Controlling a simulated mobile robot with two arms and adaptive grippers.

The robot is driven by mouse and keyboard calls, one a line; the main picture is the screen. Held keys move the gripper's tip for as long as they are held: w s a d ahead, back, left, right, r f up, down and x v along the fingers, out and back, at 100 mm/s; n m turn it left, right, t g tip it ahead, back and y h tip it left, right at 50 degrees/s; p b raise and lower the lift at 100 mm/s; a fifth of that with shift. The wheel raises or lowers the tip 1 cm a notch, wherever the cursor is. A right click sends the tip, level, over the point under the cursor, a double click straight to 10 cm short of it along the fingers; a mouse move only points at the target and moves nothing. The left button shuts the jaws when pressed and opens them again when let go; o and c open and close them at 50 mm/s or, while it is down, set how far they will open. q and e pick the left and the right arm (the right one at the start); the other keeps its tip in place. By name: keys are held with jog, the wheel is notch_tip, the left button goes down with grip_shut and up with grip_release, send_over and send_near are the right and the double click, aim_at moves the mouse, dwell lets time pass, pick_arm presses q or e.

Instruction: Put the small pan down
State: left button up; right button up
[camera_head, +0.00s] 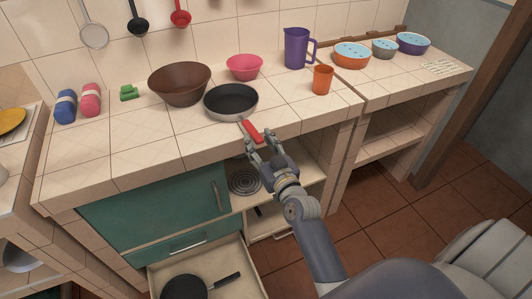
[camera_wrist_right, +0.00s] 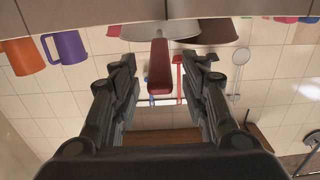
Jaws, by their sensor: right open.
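The small pan (camera_head: 231,101) has a dark inside, a light rim and a red handle (camera_head: 251,131). It rests on the tiled counter (camera_head: 165,135) near the front edge, its handle pointing toward me. My right gripper (camera_head: 262,143) is open just in front of the counter edge, at the handle's end. In the right wrist view, which is upside down, the red handle (camera_wrist_right: 160,66) shows between the spread fingers, with gaps on both sides. My left gripper is in neither view.
A brown bowl (camera_head: 180,84) stands left of the pan, a pink bowl (camera_head: 245,67) behind it. An orange cup (camera_head: 323,79) and purple pitcher (camera_head: 297,48) stand to the right. Below, an open drawer (camera_head: 245,280) holds another dark pan (camera_head: 184,287). Bare tiles lie left of the pan.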

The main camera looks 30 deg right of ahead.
jog(key=shift+s+a, duration=0.15)
jog(key=shift+s, duration=2.15)
